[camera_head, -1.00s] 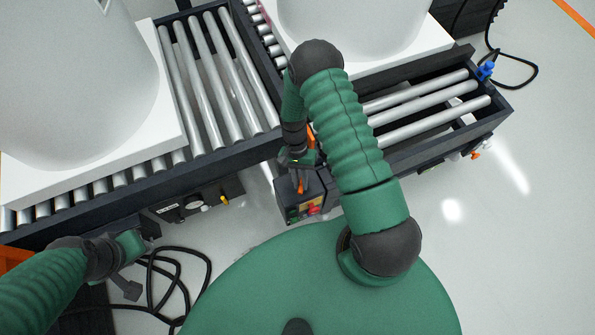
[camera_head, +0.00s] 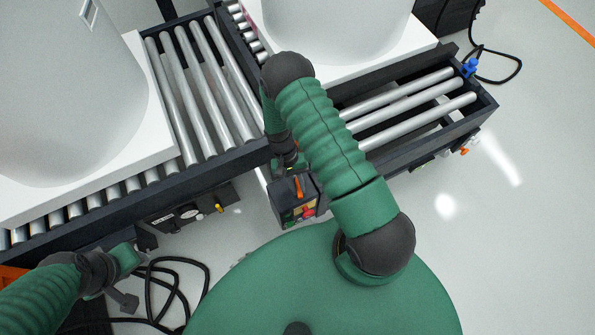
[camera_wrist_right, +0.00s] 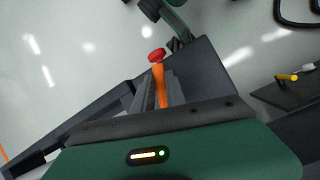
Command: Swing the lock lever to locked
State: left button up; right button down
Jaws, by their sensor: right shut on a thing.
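The lock lever (camera_head: 298,187) is an orange bar on the small dark control box (camera_head: 285,209) between the two conveyors. It also shows in the right wrist view, where the orange lever (camera_wrist_right: 161,86) lies between the grey fingers. My right gripper (camera_head: 291,168) reaches down over the box and is shut on the lever; my arm partly hides it from the head.
Roller conveyors (camera_head: 205,95) carry large white tanks (camera_head: 65,95) on white bases. A second conveyor (camera_head: 415,115) runs at the right. Black cable (camera_head: 178,285) loops on the floor near my left gripper. Open floor (camera_head: 520,240) lies at the right.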

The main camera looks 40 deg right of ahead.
jog(key=c, duration=1.4)
grip_release()
jog(key=shift+o, duration=0.2)
jog(key=a+p+v, duration=0.1)
jog(key=p+v, duration=0.1)
jog(key=v, duration=1.5)
jog(key=shift+d+p, duration=0.3)
jog(key=shift+d, duration=0.15)
jog(key=shift+f, duration=0.1)
